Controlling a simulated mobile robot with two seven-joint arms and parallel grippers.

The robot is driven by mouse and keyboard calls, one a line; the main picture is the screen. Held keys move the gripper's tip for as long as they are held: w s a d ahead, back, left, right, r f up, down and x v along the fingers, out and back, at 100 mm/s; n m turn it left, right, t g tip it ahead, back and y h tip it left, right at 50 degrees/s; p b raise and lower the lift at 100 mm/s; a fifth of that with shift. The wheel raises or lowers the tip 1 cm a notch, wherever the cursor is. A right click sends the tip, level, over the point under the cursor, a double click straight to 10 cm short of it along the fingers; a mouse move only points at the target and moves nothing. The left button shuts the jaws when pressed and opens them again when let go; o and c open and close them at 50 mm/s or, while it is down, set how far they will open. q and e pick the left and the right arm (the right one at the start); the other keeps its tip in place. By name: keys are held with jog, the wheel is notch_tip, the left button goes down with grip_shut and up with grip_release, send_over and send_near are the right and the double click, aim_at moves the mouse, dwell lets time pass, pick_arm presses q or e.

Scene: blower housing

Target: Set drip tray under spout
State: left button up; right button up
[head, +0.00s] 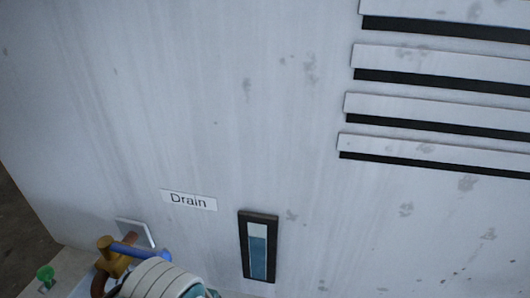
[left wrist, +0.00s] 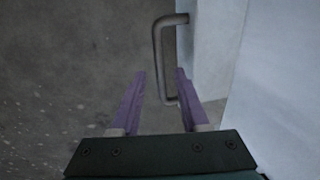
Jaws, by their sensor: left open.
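A brass valve (head: 107,258) with a blue lever (head: 140,250) and a copper-coloured pipe sits low on the housing (head: 150,100), at the bottom left of the head view. Its outlet is partly hidden. I cannot make out a drip tray in either view. My left gripper (left wrist: 160,73) is open, with two purple fingers, in the left wrist view. A bent grey metal handle (left wrist: 157,55) on the side of a pale panel (left wrist: 210,60) shows between and beyond its fingertips. I cannot tell how far it is from the fingers. My right gripper is not in view.
A "Drain" label (head: 189,200) and a level gauge (head: 258,245) with blue fluid are on the housing face. Louvre slats (head: 440,60) are at upper right. Grey floor (left wrist: 70,60) is clear left of the handle.

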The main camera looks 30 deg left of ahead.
pick_arm(q)
jog(key=shift+c, duration=0.2)
grip_shut()
dwell(1.3)
